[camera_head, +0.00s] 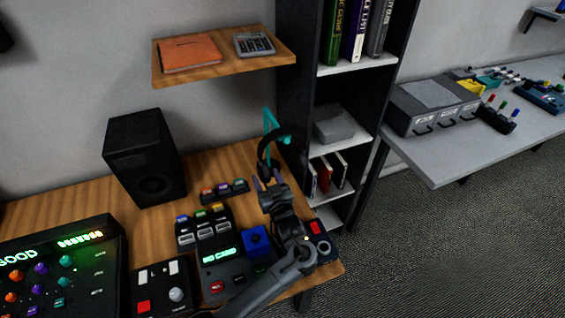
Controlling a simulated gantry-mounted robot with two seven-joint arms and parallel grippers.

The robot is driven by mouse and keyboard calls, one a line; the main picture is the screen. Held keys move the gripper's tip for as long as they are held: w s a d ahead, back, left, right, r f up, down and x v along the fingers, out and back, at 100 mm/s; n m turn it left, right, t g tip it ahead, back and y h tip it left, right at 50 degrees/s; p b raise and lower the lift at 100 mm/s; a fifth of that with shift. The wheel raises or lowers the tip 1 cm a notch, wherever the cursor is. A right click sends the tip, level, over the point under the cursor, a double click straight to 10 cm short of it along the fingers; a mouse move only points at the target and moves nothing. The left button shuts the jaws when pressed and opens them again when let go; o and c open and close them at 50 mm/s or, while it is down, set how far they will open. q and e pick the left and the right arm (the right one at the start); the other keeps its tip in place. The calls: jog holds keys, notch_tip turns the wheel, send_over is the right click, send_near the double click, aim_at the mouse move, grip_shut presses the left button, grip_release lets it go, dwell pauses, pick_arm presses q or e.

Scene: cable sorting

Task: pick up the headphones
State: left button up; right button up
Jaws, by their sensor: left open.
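The black headphones (264,147) hang on a teal stand (270,122) at the back right of the wooden desk, beside the dark shelf unit. My left gripper (268,181) is just in front of and below the headphones, its fingers pointing up toward them. Its jaws are open, with a gap between the two fingertips. The lower part of the headphones is close to the fingertips, and I cannot tell whether they touch. The gripper hides the base of the stand. My right gripper is not in view.
A black speaker (144,160) stands at the back left of the desk (70,205). Control boxes (205,228) with knobs and switches fill the front. A wall shelf (215,63) hangs above. The shelf unit (300,80) closes off the right side.

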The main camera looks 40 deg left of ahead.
aim_at(263, 170)
pick_arm(q)
jog(key=x, duration=0.4)
jog(key=shift+r+b, duration=0.2)
jog(key=shift+b, duration=0.1)
jog(key=shift+s, duration=0.1)
jog(key=shift+c, duration=0.5)
grip_shut()
jog(key=shift+r, duration=0.1)
